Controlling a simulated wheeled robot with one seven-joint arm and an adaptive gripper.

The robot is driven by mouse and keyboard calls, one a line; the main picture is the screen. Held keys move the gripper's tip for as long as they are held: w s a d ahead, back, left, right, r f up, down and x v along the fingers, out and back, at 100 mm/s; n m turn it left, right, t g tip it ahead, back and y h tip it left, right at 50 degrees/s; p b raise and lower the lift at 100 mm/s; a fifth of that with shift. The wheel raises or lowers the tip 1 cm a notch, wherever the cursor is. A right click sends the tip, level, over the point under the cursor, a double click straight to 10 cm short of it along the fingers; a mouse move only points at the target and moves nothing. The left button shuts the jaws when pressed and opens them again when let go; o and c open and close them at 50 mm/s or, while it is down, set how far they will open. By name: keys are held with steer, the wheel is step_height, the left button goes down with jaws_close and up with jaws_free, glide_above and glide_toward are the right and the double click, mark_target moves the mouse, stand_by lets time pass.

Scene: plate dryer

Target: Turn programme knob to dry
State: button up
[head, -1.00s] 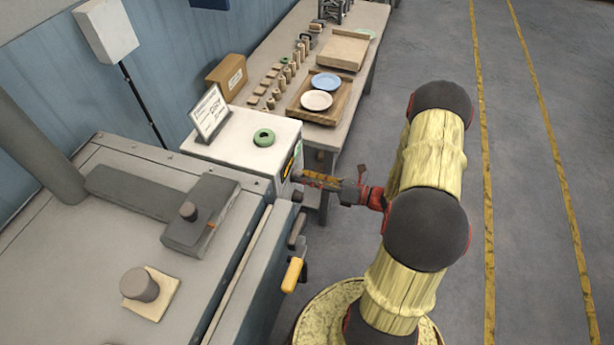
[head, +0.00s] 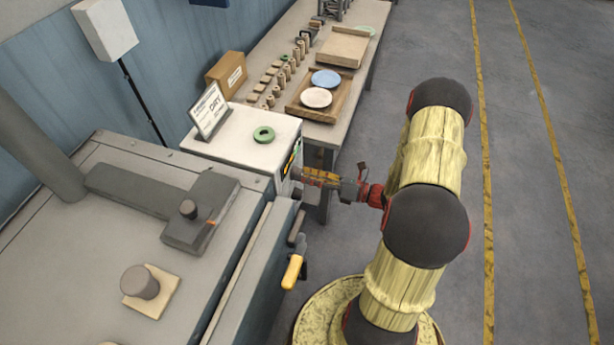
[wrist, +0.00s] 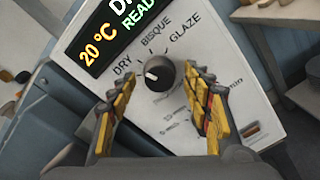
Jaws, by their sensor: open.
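The programme knob (wrist: 159,75) is a dark round knob with a white pointer mark on the white control panel (wrist: 200,45), seen in the wrist view. Its mark points left, toward the DRY label (wrist: 123,68); BISQUE and GLAZE stand above and to the right. My gripper (wrist: 160,88) is open, its yellow-padded fingers on either side of the knob. I cannot tell whether they touch it. In the head view my gripper (head: 302,174) is at the front of the white control box (head: 235,140), and the knob is hidden there.
A display (wrist: 110,35) reads 20 °C and READY. A green ring (head: 264,134) and a sign (head: 209,110) are on the box. A yellow handle (head: 292,272) sticks out below. A bench (head: 290,45) with plates stands behind; open floor lies right.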

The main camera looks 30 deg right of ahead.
steer(key=v, duration=1.2)
stand_by(0.4)
